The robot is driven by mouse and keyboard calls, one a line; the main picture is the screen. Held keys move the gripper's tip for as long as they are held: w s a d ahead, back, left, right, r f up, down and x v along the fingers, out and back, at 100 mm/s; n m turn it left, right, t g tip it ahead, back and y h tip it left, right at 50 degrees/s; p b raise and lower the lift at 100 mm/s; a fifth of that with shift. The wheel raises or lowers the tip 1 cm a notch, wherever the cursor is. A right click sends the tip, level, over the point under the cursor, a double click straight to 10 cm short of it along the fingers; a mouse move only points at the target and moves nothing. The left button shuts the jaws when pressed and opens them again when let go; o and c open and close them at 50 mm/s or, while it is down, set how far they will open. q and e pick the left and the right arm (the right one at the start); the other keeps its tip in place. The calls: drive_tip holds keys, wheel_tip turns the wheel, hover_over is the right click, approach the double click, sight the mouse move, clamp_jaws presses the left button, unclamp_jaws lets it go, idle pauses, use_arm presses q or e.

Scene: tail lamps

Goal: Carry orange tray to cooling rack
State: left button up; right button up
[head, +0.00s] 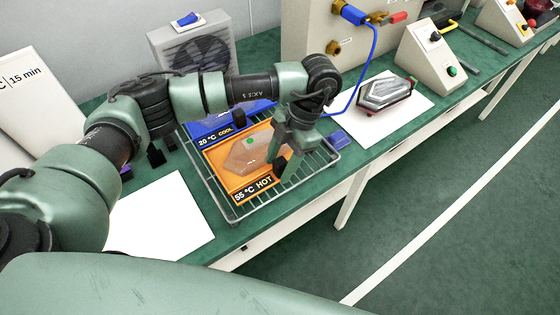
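The orange tray (222,172), marked "55 °C HOT", is over the wire cooling rack (232,214), in its front part. I cannot tell for sure whether it rests on the wires. A clear lamp-shaped piece with a green dot (248,152) lies in it. My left gripper (284,172) points down at the tray's right edge, beside a black part there. The fingertips are partly hidden, so I cannot tell whether they are closed on the tray. My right gripper is not in view.
A blue tray (214,130) marked "20 °C COOL" is behind the orange one. A fan (200,58) stands behind the rack. White sheets lie left (165,222) and right; the right one holds a tail lamp (387,92). A small blue block (341,140) is at the rack's right corner.

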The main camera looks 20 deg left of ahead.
use_arm(q)
drive_tip(key=b+v, duration=0.2)
drive_tip(key=v, duration=1)
idle(0.4)
